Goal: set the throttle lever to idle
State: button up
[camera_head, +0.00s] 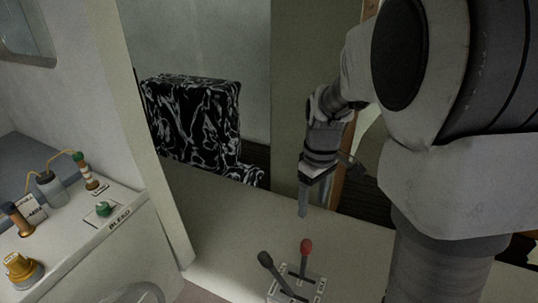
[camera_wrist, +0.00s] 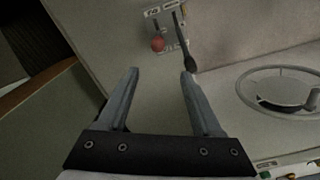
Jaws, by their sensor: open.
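Two levers rise from a small pale labelled plate (camera_head: 317,284) low in the head view. One has a red knob (camera_head: 306,246), the other a black knob (camera_head: 265,258); the labels are too small to read, so I cannot tell which is the throttle. My gripper (camera_head: 303,208) hangs above and behind the red knob, apart from it. In the wrist view my gripper (camera_wrist: 160,73) is open and empty. The red knob (camera_wrist: 157,44) shows beyond the gap between the fingers. The black lever (camera_wrist: 184,40) is beside it, its knob end close to the right fingertip in the picture.
A black-and-white patterned seat (camera_head: 192,118) stands behind.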

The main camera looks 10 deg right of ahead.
aim_at(307, 241)
jog(key=f, duration=1.8)
jog(key=shift+w+d+f, duration=0.2)
jog(key=shift+w, duration=0.1)
grip_shut()
dwell(0.8)
